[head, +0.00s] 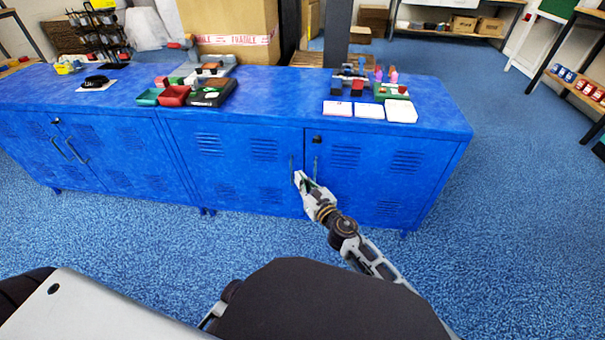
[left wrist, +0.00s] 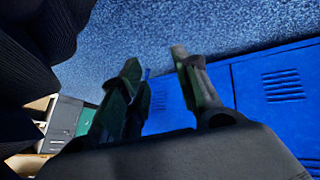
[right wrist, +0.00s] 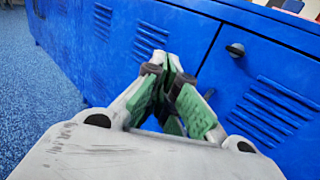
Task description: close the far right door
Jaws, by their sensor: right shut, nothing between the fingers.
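The far right door (head: 382,185) of the blue cabinet has louvre slots, a black lock knob and an upright handle at its left edge. It appears flush with the door to its left (head: 235,165). It also shows at the right of the right wrist view (right wrist: 270,90). My right gripper (head: 299,178) is shut and empty at the seam between these doors, by their handles. In the right wrist view its fingertips (right wrist: 168,62) meet in front of the cabinet; contact is unclear. My left gripper (left wrist: 155,75) is open and empty, apart from the cabinet, outside the head view.
The blue cabinet top (head: 285,105) holds small bins (head: 173,96), white cards (head: 369,111) and small parts. A large carton (head: 232,30) stands behind it. Blue carpet (head: 500,220) is clear in front and to the right.

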